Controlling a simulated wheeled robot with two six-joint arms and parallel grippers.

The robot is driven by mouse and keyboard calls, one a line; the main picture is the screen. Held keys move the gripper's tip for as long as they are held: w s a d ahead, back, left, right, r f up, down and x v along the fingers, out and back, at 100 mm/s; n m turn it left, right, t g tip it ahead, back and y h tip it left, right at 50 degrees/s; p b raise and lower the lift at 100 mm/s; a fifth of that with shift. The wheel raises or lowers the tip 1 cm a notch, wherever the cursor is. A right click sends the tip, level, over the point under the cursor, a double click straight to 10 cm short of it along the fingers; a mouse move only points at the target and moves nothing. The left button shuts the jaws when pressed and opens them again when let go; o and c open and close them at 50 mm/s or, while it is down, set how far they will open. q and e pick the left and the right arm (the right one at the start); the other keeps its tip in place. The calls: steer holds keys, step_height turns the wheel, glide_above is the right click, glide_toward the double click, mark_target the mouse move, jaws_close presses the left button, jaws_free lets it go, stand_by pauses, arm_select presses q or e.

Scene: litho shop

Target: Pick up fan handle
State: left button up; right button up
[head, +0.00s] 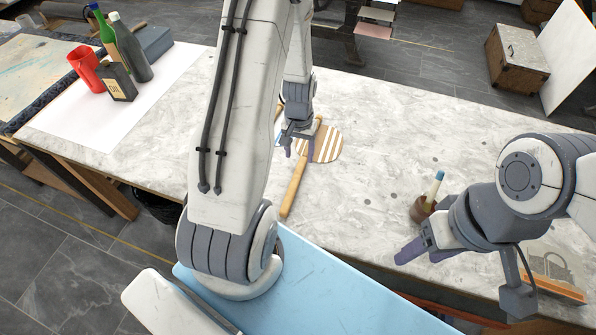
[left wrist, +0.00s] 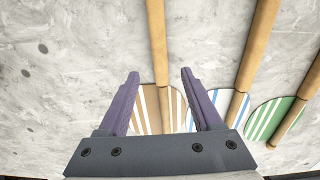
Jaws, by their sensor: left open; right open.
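Three round striped fans with long wooden handles lie on the marble table. The brown-and-white fan (head: 330,146) shows in the head view, its handle (head: 293,188) running toward the near edge. My left gripper (head: 296,147) is over it, open and empty. In the left wrist view, the brown fan's handle (left wrist: 157,35) runs between the spread fingers in the picture; I see no contact. The blue fan (left wrist: 232,103) and green fan (left wrist: 276,118) lie to its right; my left arm mostly hides them in the head view. My right gripper (head: 422,248) is open and empty near the front edge.
A brown pot (head: 422,209) with a brush stands close to my right gripper. Bottles (head: 131,48) and a red jug (head: 86,69) stand on white paper at the left. The middle right of the marble table (head: 400,130) is clear.

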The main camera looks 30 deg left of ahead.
mark_target(300, 168)
arm_select(q)
steer(key=shift+w+f+p, duration=0.1)
steer(key=shift+f+p, duration=0.6)
steer(key=shift+f, duration=2.85)
jaws_close()
